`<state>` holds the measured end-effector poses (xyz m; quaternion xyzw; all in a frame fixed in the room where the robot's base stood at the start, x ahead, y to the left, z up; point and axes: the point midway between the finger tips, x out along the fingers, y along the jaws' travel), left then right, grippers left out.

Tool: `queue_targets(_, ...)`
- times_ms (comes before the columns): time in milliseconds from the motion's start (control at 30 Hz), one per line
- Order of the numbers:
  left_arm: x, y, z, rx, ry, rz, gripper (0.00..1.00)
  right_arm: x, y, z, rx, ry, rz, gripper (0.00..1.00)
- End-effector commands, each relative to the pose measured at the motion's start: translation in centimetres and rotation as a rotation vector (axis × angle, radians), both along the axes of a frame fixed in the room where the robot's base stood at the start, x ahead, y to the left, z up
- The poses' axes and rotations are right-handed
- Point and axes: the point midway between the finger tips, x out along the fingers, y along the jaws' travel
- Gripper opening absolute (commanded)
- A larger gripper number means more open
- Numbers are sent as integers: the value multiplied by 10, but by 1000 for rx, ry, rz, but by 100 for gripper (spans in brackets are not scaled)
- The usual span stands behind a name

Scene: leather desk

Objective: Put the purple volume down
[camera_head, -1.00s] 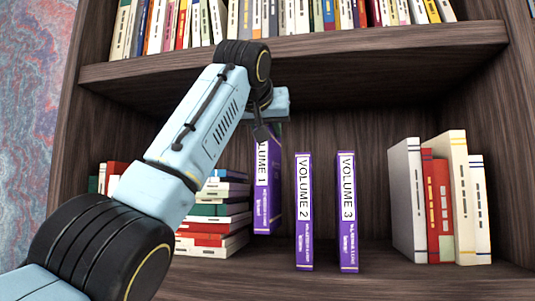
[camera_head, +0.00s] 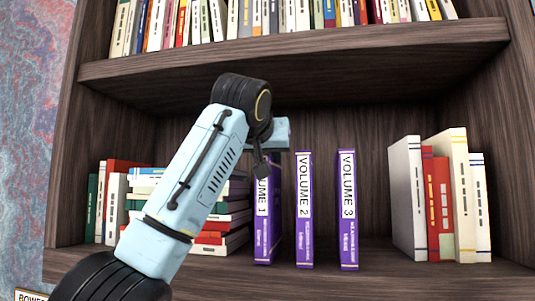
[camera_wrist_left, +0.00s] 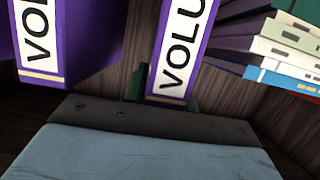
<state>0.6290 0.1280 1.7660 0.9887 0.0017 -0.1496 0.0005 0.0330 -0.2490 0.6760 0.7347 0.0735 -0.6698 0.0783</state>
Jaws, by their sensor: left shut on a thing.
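The purple volume, VOLUME 1 (camera_head: 265,220), stands upright on the middle shelf level, its lower end about in line with its neighbours. I cannot tell for sure whether it touches the board. My left gripper (camera_head: 263,168) is shut on its top from above; the fingers are mostly hidden in the head view. In the left wrist view, VOLUME 1 (camera_wrist_left: 183,42) sits between the fingertips. VOLUME 2 (camera_head: 304,225) stands just to its right with a narrow gap, and VOLUME 3 (camera_head: 347,225) stands further right. VOLUME 2 also shows in the left wrist view (camera_wrist_left: 42,40). My right gripper is not in view.
A stack of lying books (camera_head: 225,225) is close to the left of VOLUME 1. White, red and cream books (camera_head: 407,200) stand at the right, with free shelf between them and VOLUME 3. The upper shelf board (camera_head: 300,50) carries a row of books above my arm.

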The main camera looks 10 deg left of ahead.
Motion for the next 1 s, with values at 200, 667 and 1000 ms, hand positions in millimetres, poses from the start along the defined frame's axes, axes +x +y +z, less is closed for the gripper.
queue_targets(200,-1,0,-1,0,-6,-1,0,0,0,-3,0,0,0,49)
queue_targets(667,0,0,-3,0,0,0,49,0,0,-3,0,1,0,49)
queue_targets(1000,-36,-1,9,-1,-6,-2,49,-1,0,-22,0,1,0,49)
